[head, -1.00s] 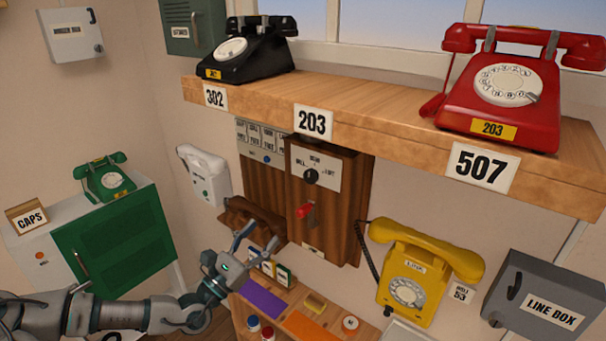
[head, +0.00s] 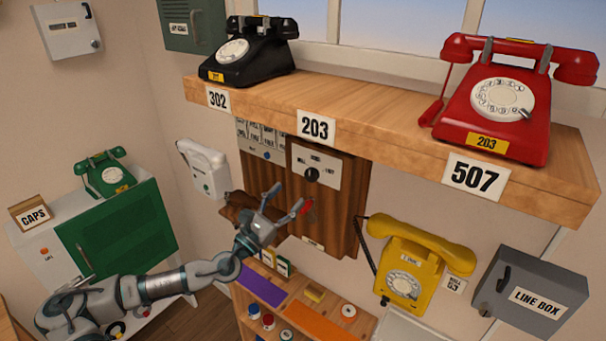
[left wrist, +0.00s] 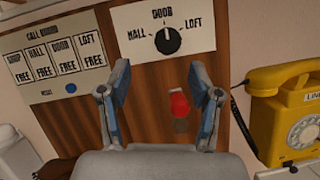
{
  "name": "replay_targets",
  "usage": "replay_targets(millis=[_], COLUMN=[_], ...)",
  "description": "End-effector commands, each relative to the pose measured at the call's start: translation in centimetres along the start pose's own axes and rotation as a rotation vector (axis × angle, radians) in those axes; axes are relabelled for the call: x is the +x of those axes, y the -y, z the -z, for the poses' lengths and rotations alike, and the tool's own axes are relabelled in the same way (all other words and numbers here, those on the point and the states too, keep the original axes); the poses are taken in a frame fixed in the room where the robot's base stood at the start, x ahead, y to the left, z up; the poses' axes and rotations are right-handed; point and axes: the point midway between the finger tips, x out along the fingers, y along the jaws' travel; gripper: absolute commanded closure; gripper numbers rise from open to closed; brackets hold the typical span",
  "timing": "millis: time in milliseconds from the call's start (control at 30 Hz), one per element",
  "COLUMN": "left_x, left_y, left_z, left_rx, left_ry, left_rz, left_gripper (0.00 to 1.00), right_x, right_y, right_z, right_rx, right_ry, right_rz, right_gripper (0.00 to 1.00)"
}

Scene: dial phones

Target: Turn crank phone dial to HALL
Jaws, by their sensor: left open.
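The wooden crank phone (head: 330,205) hangs on the wall below the shelf. Its black dial (head: 312,174) sits on a pale plate; in the left wrist view the dial (left wrist: 168,41) has a white mark pointing up at the middle label, which reads like DOOR. HALL is printed to its left and LOFT to its right. A red crank handle (left wrist: 180,104) is below the dial. My left gripper (head: 287,198) is open and empty, in front of the phone's lower left; its fingers (left wrist: 160,75) are spread below the dial. My right gripper is not in view.
A call board (left wrist: 52,66) with several FREE labels is left of the dial. A yellow phone (head: 408,265) hangs to the right, with a grey line box (head: 528,290) beyond it. The shelf (head: 385,133) juts out above. A small shelf (head: 315,318) with supplies is below.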

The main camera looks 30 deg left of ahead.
Motion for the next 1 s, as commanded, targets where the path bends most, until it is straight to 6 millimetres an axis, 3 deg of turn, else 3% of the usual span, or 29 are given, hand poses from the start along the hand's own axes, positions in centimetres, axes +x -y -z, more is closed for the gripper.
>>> replay_targets(millis=[100,300,500,833,867,1000], left_x=[1.3,4.7,6.6,6.9,6.9,6.9], left_y=[0.4,0.8,0.5,0.3,0.3,0.4], left_z=[-0.6,-0.9,-0.4,0.0,0.0,-0.1], left_rx=[-0.007,-0.004,-0.002,-0.001,-0.001,-0.001], left_ry=[0.006,0.008,0.004,0.002,0.002,0.002], left_rz=[0.005,0.008,0.006,0.006,0.006,0.006], left_gripper=[0.36,0.36,0.36,0.36,0.41,0.76], right_x=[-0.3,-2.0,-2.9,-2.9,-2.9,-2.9], right_y=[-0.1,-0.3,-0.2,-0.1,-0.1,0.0], right_z=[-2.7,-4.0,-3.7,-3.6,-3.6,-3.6], right_rx=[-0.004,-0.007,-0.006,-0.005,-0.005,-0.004], right_ry=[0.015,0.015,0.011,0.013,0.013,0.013], right_rz=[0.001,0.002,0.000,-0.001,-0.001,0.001], right_gripper=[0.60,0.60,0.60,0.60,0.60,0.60])
